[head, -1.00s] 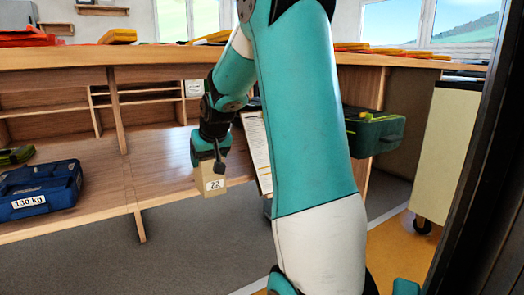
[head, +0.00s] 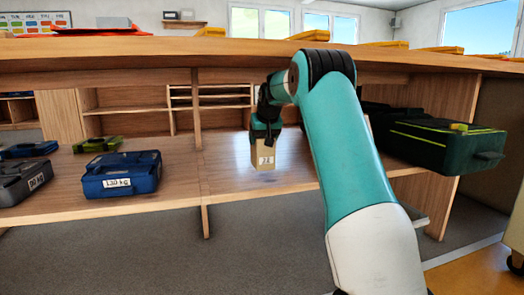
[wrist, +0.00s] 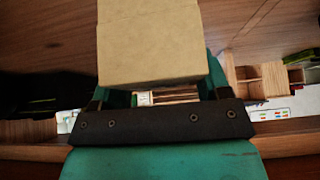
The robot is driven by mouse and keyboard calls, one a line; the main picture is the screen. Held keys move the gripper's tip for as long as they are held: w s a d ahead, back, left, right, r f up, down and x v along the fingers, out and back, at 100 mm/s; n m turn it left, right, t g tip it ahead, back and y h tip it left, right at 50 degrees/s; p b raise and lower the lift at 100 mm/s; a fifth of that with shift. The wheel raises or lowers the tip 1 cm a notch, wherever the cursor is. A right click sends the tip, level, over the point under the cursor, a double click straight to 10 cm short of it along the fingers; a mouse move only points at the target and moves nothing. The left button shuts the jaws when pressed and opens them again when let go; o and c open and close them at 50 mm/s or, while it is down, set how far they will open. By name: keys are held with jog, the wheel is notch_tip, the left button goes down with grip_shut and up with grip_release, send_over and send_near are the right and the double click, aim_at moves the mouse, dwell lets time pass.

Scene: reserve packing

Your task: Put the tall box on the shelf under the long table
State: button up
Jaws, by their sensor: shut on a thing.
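The tall box (head: 264,156) is tan cardboard with a small white number label on its front. My gripper (head: 266,135) is shut on its upper part and holds it upright over the wooden shelf (head: 235,185) under the long table (head: 130,50). I cannot tell whether the box's bottom touches the shelf; a faint dark patch shows just below it. In the wrist view the box (wrist: 150,40) fills the upper middle, between the fingers of my gripper (wrist: 155,92).
A blue case (head: 121,175) marked with a weight, a dark grey case (head: 24,180) and a green case (head: 97,144) stand on the shelf to the left. A large dark green case (head: 440,143) is to the right. Bare shelf lies between the blue case and the box.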

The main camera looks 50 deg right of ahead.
jog(key=shift+w+d, duration=0.35)
jog(key=shift+w, duration=0.25)
notch_tip(320, 180, down, 3)
jog(key=b, duration=0.3)
jog(key=shift+f, duration=0.15)
jog(key=shift+f, duration=0.1)
jog(key=shift+f, duration=0.1)
jog(key=o, duration=1.2)
jog(key=shift+o, duration=0.2)
